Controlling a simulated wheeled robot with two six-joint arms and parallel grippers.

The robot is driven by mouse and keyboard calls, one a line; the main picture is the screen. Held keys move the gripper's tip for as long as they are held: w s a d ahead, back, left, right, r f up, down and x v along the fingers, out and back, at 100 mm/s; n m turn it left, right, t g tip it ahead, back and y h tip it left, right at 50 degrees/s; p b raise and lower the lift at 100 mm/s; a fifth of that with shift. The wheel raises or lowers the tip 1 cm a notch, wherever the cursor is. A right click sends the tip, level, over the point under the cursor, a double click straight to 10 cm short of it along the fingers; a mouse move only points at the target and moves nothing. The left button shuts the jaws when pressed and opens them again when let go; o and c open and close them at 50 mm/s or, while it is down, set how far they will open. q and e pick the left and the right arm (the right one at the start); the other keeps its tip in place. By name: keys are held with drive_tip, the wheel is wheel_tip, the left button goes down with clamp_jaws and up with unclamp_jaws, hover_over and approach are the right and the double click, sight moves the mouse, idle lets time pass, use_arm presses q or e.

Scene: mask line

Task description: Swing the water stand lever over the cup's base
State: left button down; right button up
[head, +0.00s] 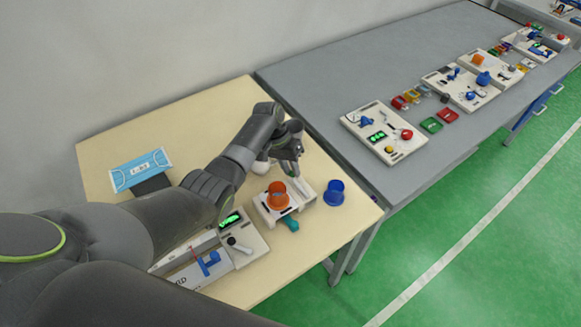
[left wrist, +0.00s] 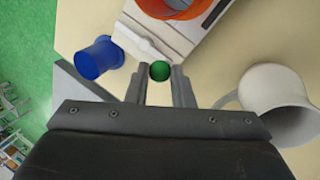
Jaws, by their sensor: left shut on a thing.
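The water stand (head: 266,213) is a white unit on the beige table, with an orange cup (head: 278,195) on it. The orange cup also shows at the top of the left wrist view (left wrist: 180,6). My left gripper (head: 297,176) is lowered just behind the stand. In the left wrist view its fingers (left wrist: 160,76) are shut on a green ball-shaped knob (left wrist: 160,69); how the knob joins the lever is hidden. A blue cup (head: 334,193) stands to the right. My right gripper is not in view.
A white mug (left wrist: 272,95) stands close to my left gripper. A unit with a green display (head: 233,222) and a blue mask package (head: 141,171) are also on the beige table. A grey table (head: 330,75) with several similar units adjoins it.

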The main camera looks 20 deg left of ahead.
use_arm(q)
drive_tip(key=shift+w+d+f+m+b, duration=0.15)
drive_tip(key=shift+w+m+b, duration=0.1)
drive_tip(key=shift+m+b, duration=0.4)
drive_tip(key=m+b, duration=0.1)
drive_tip(key=d+m+g+b, duration=0.1)
drive_tip(key=m+b, duration=0.1)
drive_tip(key=shift+w+y, duration=0.3)
drive_tip(key=shift+w, duration=0.1)
drive_tip(key=m+b, duration=0.2)
drive_tip(key=d+m+g+b, duration=0.1)
drive_tip(key=m, duration=0.1)
drive_tip(key=shift+w+y, duration=0.3)
drive_tip(key=shift+y, duration=0.1)
drive_tip(key=shift+s+d+r+m+g+y+b, duration=0.2)
drive_tip(key=shift+d+m+y, duration=0.4)
drive_tip(key=shift+m, duration=1)
drive_tip(key=shift+d+f+m+g+y+b, duration=0.15)
drive_tip(key=shift+d+m+y+b, duration=0.3)
drive_tip(key=shift+m, duration=1.2)
drive_tip(key=shift+s+d+r+m+g+y+b, duration=0.15)
drive_tip(key=shift+d+m+y, duration=0.5)
drive_tip(key=shift+m, duration=0.95)
